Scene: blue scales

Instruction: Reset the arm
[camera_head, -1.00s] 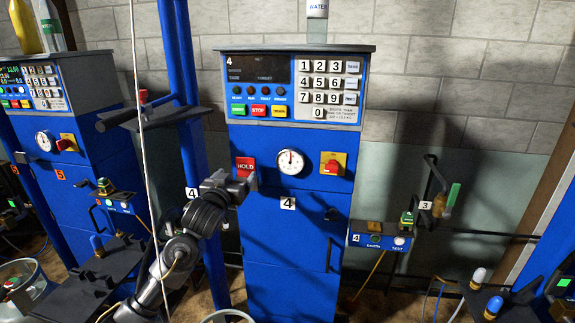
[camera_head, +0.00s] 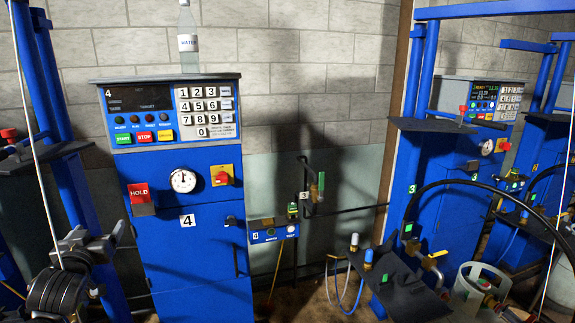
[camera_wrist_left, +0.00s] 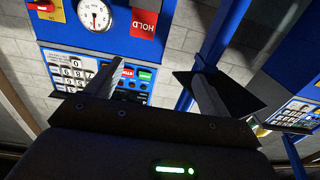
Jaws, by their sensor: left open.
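My left gripper (camera_head: 98,236) is at the lower left of the head view, in front of and below-left of the red HOLD button (camera_head: 139,194). It stands apart from the blue cabinet numbered 4 (camera_head: 195,245). In the left wrist view its two fingers (camera_wrist_left: 160,72) are spread with nothing between them. That view also shows the HOLD button (camera_wrist_left: 143,23), the round gauge (camera_wrist_left: 95,14) and the keypad (camera_wrist_left: 72,72), all upside down. My right gripper is not in view.
A blue post (camera_head: 65,150) with a dark shelf stands left of cabinet 4, close to the gripper. A water bottle (camera_head: 188,40) stands on the cabinet. Another blue station (camera_head: 440,190), hoses and a gas cylinder (camera_head: 480,290) are at the right.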

